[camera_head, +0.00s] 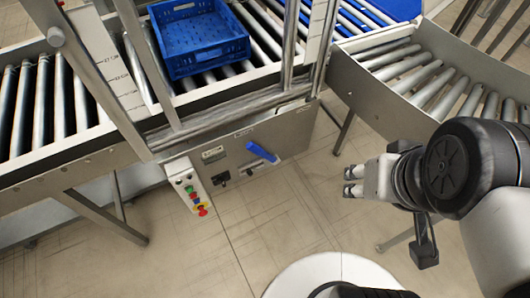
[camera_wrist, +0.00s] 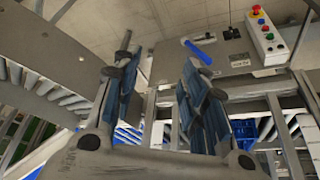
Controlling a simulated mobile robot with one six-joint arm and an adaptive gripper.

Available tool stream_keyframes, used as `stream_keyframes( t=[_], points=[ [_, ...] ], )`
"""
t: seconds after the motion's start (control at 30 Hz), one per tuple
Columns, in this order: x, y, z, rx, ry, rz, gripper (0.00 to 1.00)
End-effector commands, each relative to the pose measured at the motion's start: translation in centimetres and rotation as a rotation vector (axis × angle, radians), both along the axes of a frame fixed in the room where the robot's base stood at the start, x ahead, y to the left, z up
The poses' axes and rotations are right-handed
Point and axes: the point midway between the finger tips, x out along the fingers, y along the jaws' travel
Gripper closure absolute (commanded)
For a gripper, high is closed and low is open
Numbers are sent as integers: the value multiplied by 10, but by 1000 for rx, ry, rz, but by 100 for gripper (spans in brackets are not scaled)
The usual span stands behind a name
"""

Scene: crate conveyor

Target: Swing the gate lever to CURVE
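The gate lever (camera_head: 262,152) is a blue handle on the grey front panel (camera_head: 292,130) below the conveyor. It slants down to the right in the head view. In the wrist view the lever (camera_wrist: 197,51) shows above the right fingertip, between the fingers and the panel. My gripper (camera_head: 351,181) is to the right of the lever and apart from it. In the wrist view its fingers (camera_wrist: 158,62) are spread with nothing between them. The labels by the lever are too small to read.
A blue crate (camera_head: 207,55) sits on the rollers behind metal posts. A button box (camera_head: 187,185) with colored buttons hangs left of the lever. A curved roller conveyor (camera_head: 420,75) runs off to the right. The floor in front of the panel is clear.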

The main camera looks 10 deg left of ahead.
Motion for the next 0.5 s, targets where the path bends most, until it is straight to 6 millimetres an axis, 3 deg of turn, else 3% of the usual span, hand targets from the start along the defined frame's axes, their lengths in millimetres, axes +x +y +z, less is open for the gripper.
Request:
stream_keyframes(
  t=[0.17, 0.27, 0.5],
  points=[
    [21, -2, 1, -19, -17, 21, 52],
    [60, -5, 2, -53, -56, 62, 52],
    [186, -4, -15, -160, -196, 223, 52]
  ],
)
